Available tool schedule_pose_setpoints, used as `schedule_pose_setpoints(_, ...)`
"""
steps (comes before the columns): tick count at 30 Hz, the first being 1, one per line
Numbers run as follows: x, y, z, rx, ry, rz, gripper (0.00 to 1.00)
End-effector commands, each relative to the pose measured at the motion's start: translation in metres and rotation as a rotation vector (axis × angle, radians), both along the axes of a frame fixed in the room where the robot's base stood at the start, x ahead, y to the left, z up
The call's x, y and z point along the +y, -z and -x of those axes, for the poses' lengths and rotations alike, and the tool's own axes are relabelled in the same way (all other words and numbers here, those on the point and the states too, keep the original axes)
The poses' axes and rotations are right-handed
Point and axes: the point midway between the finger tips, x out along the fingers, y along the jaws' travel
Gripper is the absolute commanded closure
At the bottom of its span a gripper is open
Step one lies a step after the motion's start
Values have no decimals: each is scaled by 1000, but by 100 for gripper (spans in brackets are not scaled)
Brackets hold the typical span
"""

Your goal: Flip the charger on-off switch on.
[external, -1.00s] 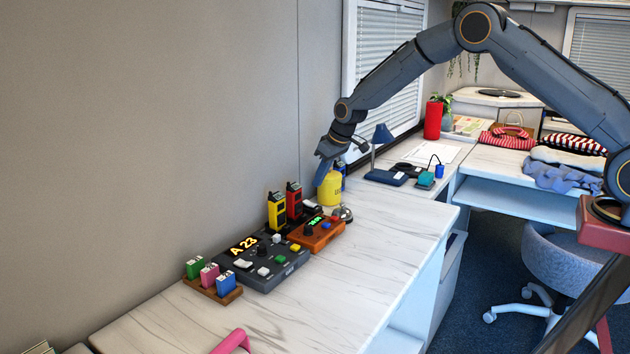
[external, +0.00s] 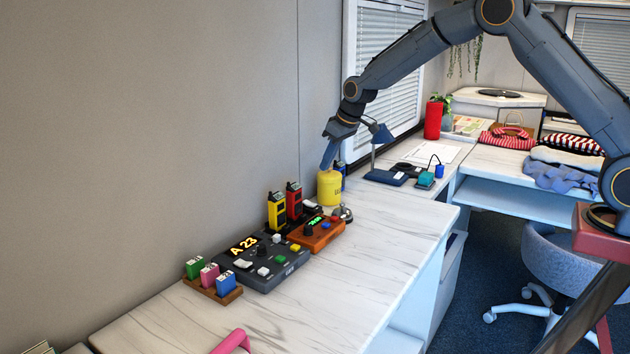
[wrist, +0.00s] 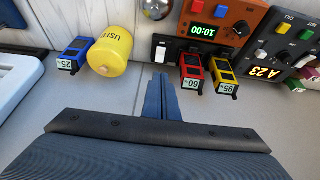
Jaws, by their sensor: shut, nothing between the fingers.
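The charger (wrist: 161,39) is a black dock against the wall, with a red radio (wrist: 193,71) and a yellow radio (wrist: 224,74) in it. Its white on-off switch (wrist: 161,52) is at the end beside the red radio; I cannot tell its setting. In the external view, the charger shows only in part behind the radios and the orange box, with the switch end (external: 312,206) small. My gripper (wrist: 160,80) is shut and empty. In the wrist view its fingertips point toward the switch, apart from it. In the external view my gripper (external: 324,167) is above the counter by the yellow canister.
A yellow canister (external: 329,188) and a blue radio (wrist: 74,54) stand close by. An orange timer box (external: 316,235), a bell (external: 343,213) and a grey A 23 console (external: 266,263) are in front. The wall is close behind.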

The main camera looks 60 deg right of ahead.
Motion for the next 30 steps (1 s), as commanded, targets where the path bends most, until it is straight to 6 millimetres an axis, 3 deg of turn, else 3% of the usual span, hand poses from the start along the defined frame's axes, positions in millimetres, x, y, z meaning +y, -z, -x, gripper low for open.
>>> schedule_pose_setpoints(9,-2,1,-13,0,0,0,100)
schedule_pose_setpoints(20,-2,-3,-13,1,0,0,100)
schedule_pose_setpoints(25,-1,7,-17,3,0,0,100)
schedule_pose_setpoints(30,-1,31,-27,4,0,0,100)
